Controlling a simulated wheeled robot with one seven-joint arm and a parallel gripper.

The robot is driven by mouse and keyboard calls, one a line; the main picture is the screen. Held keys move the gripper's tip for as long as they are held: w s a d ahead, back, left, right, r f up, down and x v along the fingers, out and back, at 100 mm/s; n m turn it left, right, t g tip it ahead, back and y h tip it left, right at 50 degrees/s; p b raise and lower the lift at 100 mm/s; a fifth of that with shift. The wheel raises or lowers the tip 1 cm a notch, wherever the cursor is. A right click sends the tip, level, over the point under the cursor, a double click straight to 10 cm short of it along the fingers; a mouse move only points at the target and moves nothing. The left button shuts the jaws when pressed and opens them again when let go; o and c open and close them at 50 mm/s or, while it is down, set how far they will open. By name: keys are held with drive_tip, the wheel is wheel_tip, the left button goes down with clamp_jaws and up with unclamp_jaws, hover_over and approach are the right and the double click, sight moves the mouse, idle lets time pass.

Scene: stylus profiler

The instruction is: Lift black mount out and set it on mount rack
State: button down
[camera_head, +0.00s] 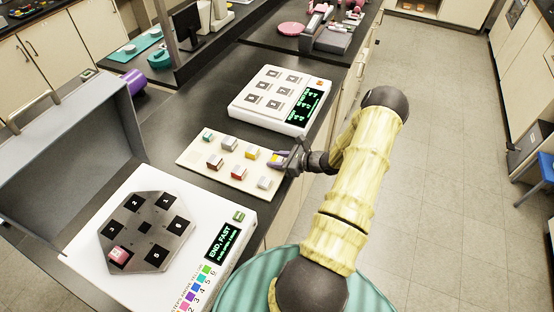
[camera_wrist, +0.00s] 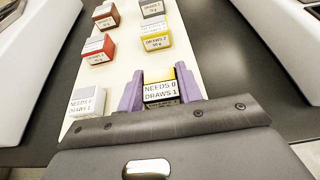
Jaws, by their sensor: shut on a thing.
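My gripper (camera_head: 279,158) is at the right edge of a cream board (camera_head: 189,158) that carries several small coloured mounts. In the wrist view my gripper (camera_wrist: 162,88) has its two purple fingers shut on a small block (camera_wrist: 160,91). That block has a white label reading "NEEDS 0 DRAWS 1", with black around the label and some yellow at its top. Its underside is hidden, so I cannot tell whether it touches the board. A separate yellow mount (camera_wrist: 156,38) stands beyond the fingers and also shows in the head view (camera_head: 252,153).
A white machine (camera_head: 236,265) has a grey numbered plate (camera_head: 147,228) with a pink-red mount (camera_head: 120,254) on it and a raised grey lid (camera_head: 70,150). A white unit (camera_head: 262,112) with several square slots stands behind the board. Red mounts (camera_wrist: 99,48) and a white mount (camera_wrist: 87,102) are close by.

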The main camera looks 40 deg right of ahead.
drive_tip(key=c, duration=0.9)
unclamp_jaws()
drive_tip(key=shift+o, duration=0.2)
drive_tip(key=shift+c, duration=0.4)
drive_tip(key=shift+p+v, duration=1.05)
drive_tip(key=shift+v, duration=2.5)
drive_tip(key=shift+r, duration=0.1)
